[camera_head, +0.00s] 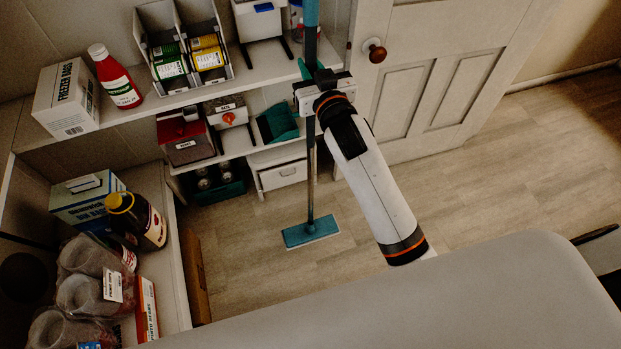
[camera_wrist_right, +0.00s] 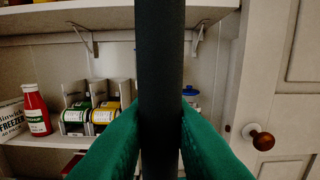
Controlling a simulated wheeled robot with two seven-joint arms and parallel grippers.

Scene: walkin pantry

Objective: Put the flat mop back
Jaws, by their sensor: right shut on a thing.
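The flat mop has a teal flat head (camera_head: 311,232) and a long dark pole (camera_head: 310,170) with a teal upper part. It stands nearly upright in the head view, its head low over or on the wood floor; I cannot tell whether it touches. My right gripper (camera_head: 312,80) is shut around the pole's upper part. In the right wrist view the dark pole (camera_wrist_right: 160,70) runs vertically between the green fingers of my right gripper (camera_wrist_right: 160,150). My left gripper is not in view. No mop holder can be made out.
Shelves (camera_head: 270,72) with a ketchup bottle (camera_head: 115,76), a freezer bag box (camera_head: 67,98) and can racks stand behind and left of the pole. A white door with a brown knob (camera_head: 374,51) is at right. A lower left shelf holds a syrup bottle (camera_head: 137,219). Floor at right is clear.

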